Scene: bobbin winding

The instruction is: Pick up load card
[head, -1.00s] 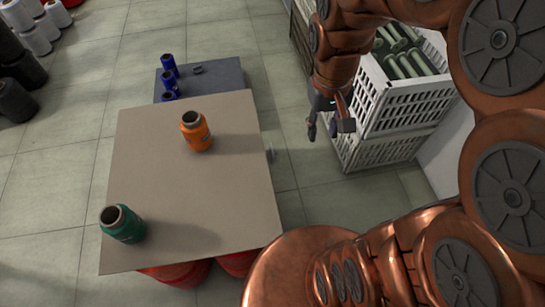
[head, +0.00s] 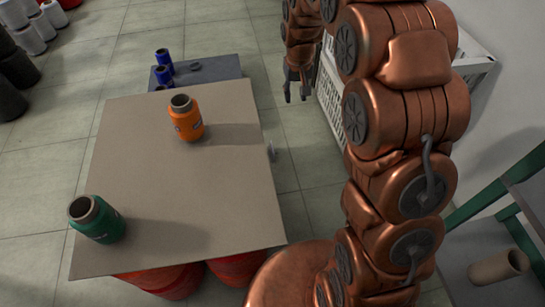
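I cannot make out a load card for certain in the head view. A small pale object (head: 271,152) shows at the right edge of the brown board-topped table (head: 150,190); it is too small to identify. My gripper (head: 295,96) hangs fingers down beyond the table's right edge, beside the white crates, with its two fingers apart and nothing visible between them. An orange bobbin (head: 186,118) stands at the back of the tabletop. A green bobbin (head: 97,220) stands near the front left corner.
White slatted crates (head: 335,115) stand behind my arm, partly hidden. A low grey surface (head: 215,72) behind the table holds blue bobbins (head: 165,62). A green-framed stand (head: 490,200) with a tan tube (head: 498,268) is at the right. The tabletop's middle is clear.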

